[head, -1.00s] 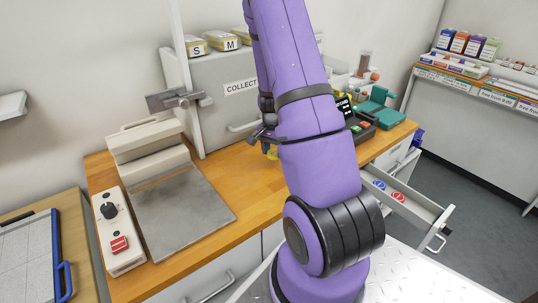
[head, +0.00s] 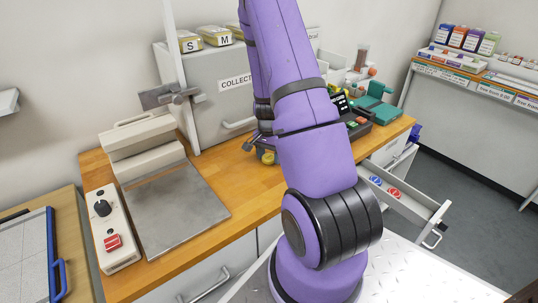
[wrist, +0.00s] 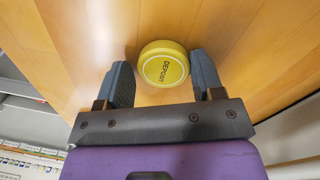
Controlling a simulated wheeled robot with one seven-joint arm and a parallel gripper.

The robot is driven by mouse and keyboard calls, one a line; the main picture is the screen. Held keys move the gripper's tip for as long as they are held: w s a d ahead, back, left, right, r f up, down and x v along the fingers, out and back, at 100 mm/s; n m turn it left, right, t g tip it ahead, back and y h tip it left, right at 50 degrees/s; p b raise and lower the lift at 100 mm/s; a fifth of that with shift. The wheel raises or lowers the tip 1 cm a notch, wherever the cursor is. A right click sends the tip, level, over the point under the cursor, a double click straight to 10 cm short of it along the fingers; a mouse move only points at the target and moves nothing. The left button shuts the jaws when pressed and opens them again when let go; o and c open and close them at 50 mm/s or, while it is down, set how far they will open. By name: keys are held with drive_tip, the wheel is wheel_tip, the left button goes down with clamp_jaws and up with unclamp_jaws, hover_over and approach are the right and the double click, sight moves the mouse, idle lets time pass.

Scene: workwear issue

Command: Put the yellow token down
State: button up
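The yellow token (wrist: 165,64), a round disc marked DEPOSIT, sits between the two dark fingers of my gripper (wrist: 162,78) in the wrist view. The fingers lie close against its two sides, and it looks held. In the head view the token (head: 268,158) shows small below my gripper (head: 262,146), partly covered by the fingers and my purple arm. It is low over the wooden counter (head: 222,168), in front of the COLLECT cabinet (head: 206,98). I cannot tell whether its underside touches the wood.
A press with a bare metal plate (head: 175,212) and a control box (head: 112,228) stand left. A card terminal (head: 358,128) and a teal device (head: 378,105) are right. An open drawer (head: 410,205) holds blue and red tokens. Bare wood surrounds the token.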

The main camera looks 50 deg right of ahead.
sight(267, 155)
drive_tip(key=shift+w+a, duration=0.1)
drive_tip(key=shift+w, duration=0.1)
drive_tip(key=shift+w+r, duration=0.15)
drive_tip(key=shift+r, duration=0.05)
wheel_tip(267, 155, up, 12)
drive_tip(key=w+a+r+n+t, duration=0.2)
drive_tip(key=a+r+n, duration=0.1)
drive_tip(key=a+r, duration=0.5)
drive_tip(key=s+a+r+n+t, duration=0.1)
drive_tip(key=s+a+r+n, duration=0.3)
drive_tip(key=a+r, duration=0.5)
drive_tip(key=s+a+r+n+t, duration=0.3)
drive_tip(key=s+a+r+n, duration=0.6)
drive_tip(key=s, duration=0.4)
drive_tip(key=shift+a+r, duration=0.3)
drive_tip(key=shift+a, duration=0.6)
drive_tip(key=shift+s, duration=0.1)
drive_tip(key=shift+c, duration=0.3)
